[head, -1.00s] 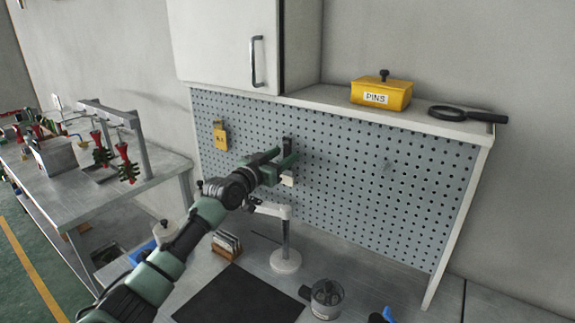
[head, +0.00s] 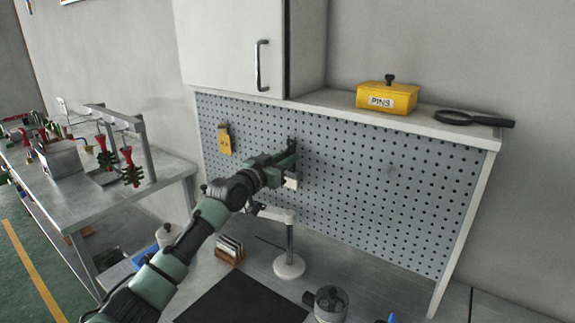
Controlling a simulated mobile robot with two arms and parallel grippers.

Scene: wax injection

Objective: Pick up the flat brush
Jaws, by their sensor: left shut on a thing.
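The flat brush (head: 291,182) is upright against the grey pegboard (head: 350,190), with its pale lower end showing just below my left gripper. A dark upper part shows above the fingers. My left gripper (head: 284,164) reaches in from the left and is shut on the brush, hiding its middle. I cannot tell whether the brush still touches the board. My right gripper is not in view.
A yellow tag (head: 224,139) hangs on the pegboard at left. The shelf above holds a yellow PINS box (head: 387,98) and a magnifier (head: 474,118). Below are a white stand (head: 289,265), a black mat (head: 240,300) and a grey cup (head: 330,303). A side table (head: 85,200) stands left.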

